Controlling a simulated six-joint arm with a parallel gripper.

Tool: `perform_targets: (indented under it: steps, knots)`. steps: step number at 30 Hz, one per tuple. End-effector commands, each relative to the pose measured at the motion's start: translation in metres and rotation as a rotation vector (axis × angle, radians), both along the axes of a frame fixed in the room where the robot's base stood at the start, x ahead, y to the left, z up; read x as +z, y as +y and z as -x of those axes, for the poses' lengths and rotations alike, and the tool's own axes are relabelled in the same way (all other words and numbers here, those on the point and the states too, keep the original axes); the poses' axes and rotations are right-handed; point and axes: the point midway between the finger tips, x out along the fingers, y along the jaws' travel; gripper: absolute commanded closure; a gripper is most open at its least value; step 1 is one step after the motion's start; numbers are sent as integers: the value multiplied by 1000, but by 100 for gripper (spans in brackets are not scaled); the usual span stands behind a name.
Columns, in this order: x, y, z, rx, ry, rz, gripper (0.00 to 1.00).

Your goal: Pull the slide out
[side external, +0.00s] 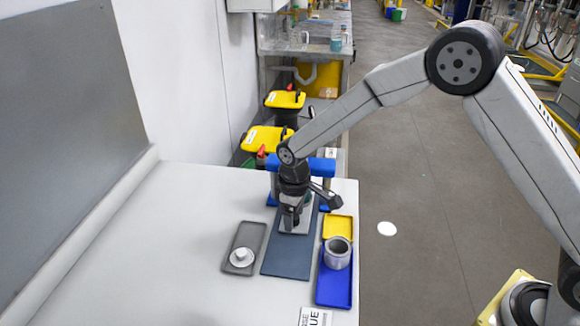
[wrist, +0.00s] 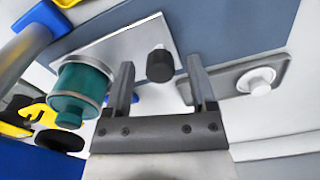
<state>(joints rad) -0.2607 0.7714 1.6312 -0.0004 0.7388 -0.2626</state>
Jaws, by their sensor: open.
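The slide is a light grey metal plate (wrist: 120,50) with a black knob (wrist: 160,66) standing on it. In the side view the slide (side external: 299,222) lies on the dark blue-grey board (side external: 285,258), below the blue frame (side external: 322,166). My gripper (side external: 291,219) points down over the slide and hides the knob there. In the wrist view my gripper (wrist: 160,75) is open, with the knob between its two fingers in the picture. A gap shows on both sides of the knob. I cannot tell whether the fingertips are down at its height.
A teal cylinder (wrist: 82,85) is beside the slide at the frame. A grey tray (side external: 245,240) with a white knobbed piece (side external: 242,256) lies left of the board. A blue tray (side external: 333,288) with a metal cup (side external: 338,252) and a yellow tray (side external: 338,226) lie right. The table's left is clear.

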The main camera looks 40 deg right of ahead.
Motion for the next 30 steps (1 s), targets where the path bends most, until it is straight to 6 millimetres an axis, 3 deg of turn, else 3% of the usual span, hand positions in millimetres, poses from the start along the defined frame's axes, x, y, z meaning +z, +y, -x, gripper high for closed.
perform_targets:
  steps: [6,13,30]
  knots:
    - [0,0,0,0,0,0,28]
    - [0,0,0,0,0,0,100]
    - [0,0,0,0,0,0,100]
